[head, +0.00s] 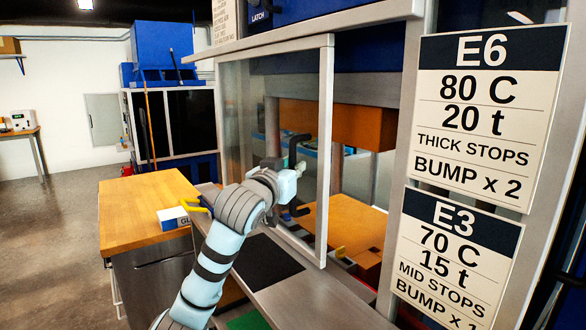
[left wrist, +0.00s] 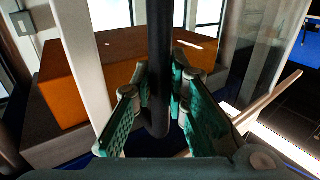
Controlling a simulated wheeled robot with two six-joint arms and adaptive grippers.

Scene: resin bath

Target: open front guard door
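The front guard door (head: 328,150) is a clear panel in a pale metal frame on the press. Right of its edge post is a gap to the machine's upright, with the press interior visible there. The door's black bar handle (head: 294,150) stands near that post. My left gripper (head: 296,182) is at the handle, partly hiding its lower half. In the left wrist view, the handle (left wrist: 159,60) runs between the two green-padded fingers (left wrist: 160,112), with narrow gaps seen at its sides. My right gripper is not in view.
An orange block (head: 340,122) hangs above an orange lower plate (head: 350,222) inside the press. A wooden-topped cabinet (head: 140,205) stands left, bearing a white-and-blue box (head: 172,218). A metal ledge (head: 310,300) runs below the door. Sign plates (head: 488,115) hang at right.

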